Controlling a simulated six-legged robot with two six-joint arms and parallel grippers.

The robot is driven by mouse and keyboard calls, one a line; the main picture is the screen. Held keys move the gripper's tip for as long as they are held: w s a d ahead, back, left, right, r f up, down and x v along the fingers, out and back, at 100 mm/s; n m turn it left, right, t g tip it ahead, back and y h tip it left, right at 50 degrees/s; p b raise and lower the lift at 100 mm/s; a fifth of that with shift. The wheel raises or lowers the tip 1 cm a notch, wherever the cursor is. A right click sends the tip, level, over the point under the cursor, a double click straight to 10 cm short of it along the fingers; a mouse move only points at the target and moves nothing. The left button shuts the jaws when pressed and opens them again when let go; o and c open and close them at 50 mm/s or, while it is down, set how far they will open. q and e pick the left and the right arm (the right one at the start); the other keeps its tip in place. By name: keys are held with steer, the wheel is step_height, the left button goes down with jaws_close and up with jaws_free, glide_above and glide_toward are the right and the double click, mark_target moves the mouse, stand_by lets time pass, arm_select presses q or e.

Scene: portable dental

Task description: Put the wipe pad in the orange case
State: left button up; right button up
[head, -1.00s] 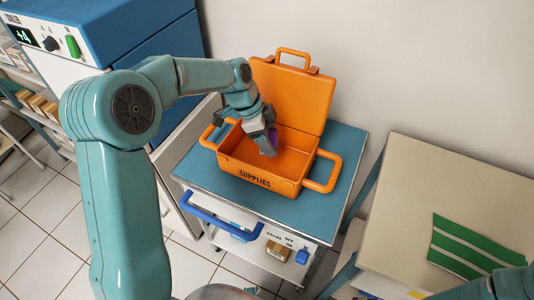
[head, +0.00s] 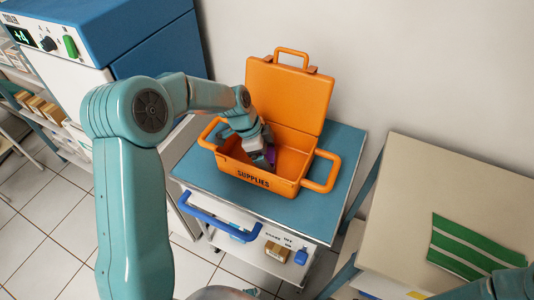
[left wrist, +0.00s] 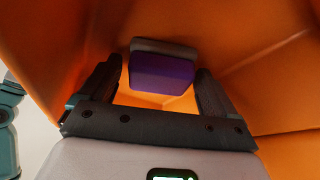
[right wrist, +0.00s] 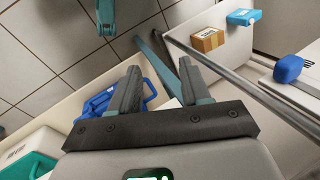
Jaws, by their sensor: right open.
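The orange case (head: 228,166), marked SUPPLIES, stands with its lid up on the blue-topped cart (head: 325,222). My left gripper (head: 262,157) reaches down inside it. The purple wipe pad (head: 271,154) is inside the case at my left fingertips, partly hidden. In the left wrist view the wipe pad (left wrist: 162,75), purple with a grey edge, lies between and beyond the spread fingers. A small gap shows on its left side; contact on the right is unclear. My right gripper (right wrist: 158,68) is open and empty, away from the case.
A beige table (head: 450,190) with a green striped item (head: 465,247) stands to the right. A blue and white cabinet (head: 150,35) stands at the left. The case's side handle (head: 322,172) sticks out to the right. The cart's lower shelf holds a small carton (head: 277,250).

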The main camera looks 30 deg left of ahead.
arm_select(q)
steer(key=shift+r, duration=0.1)
steer(key=shift+r, duration=0.15)
steer(key=shift+a+r, duration=0.15)
steer(key=shift+r, duration=0.15)
steer(key=v, duration=1.1)
steer(key=shift+s+r, duration=0.1)
steer(key=shift+r, duration=0.05)
